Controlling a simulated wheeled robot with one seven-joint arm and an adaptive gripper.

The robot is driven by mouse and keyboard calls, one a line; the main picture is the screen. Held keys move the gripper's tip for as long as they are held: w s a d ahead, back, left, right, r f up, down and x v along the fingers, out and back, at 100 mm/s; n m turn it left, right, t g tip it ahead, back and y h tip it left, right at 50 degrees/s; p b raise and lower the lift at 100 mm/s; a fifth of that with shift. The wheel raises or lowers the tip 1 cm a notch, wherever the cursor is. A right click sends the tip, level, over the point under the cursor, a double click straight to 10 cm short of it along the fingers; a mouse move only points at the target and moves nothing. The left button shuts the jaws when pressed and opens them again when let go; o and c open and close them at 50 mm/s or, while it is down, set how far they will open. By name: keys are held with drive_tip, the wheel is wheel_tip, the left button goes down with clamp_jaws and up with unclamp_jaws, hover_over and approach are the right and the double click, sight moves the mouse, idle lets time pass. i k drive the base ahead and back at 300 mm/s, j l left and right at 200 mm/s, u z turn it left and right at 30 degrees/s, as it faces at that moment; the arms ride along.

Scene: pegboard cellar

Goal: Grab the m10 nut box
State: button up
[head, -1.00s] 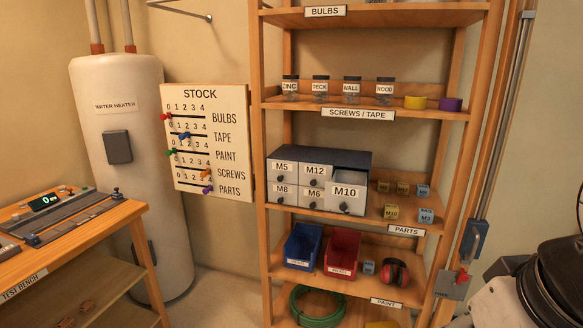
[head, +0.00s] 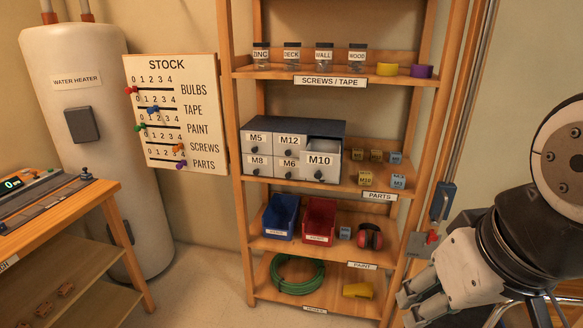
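A small yellow box (head: 365,179) stands at the front of the parts shelf, and its label seems to read M10. A blue box (head: 398,181) stands to its right, its label too small to read surely. Two more yellow boxes (head: 367,155) and a blue one (head: 395,157) stand behind, labels unclear. The drawer marked M10 (head: 320,168) in the grey cabinet sticks out further than its neighbours. My gripper (head: 420,306) is at the lower right, well apart from the boxes. Nothing shows in it; its finger gap is unclear.
The wooden shelf unit (head: 242,215) holds jars above, and blue (head: 281,218) and red (head: 319,220) bins with red earmuffs (head: 370,236) below. A workbench (head: 95,205) stands at the left. Some bare floor (head: 205,295) shows between bench and shelves.

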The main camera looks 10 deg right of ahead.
sight(363, 177)
drive_tip(key=i+j+z, duration=0.1)
drive_tip(key=z, duration=0.25)
drive_tip(key=i+j+z, duration=0.1)
drive_tip(key=z, duration=0.2)
drive_tip(key=i+j+z, duration=0.2)
drive_tip(key=i+j, duration=0.15)
drive_tip(key=j, duration=0.25)
drive_tip(key=i+j+z, duration=0.15)
drive_tip(key=j, duration=0.2)
drive_tip(key=i+j+z, duration=0.1)
drive_tip(key=j, duration=0.2)
drive_tip(key=i+j+z, duration=0.1)
drive_tip(key=j, duration=0.25)
drive_tip(key=i+j, duration=0.15)
drive_tip(key=j, duration=0.2)
drive_tip(key=i+j, duration=0.15)
drive_tip(key=j, duration=0.15)
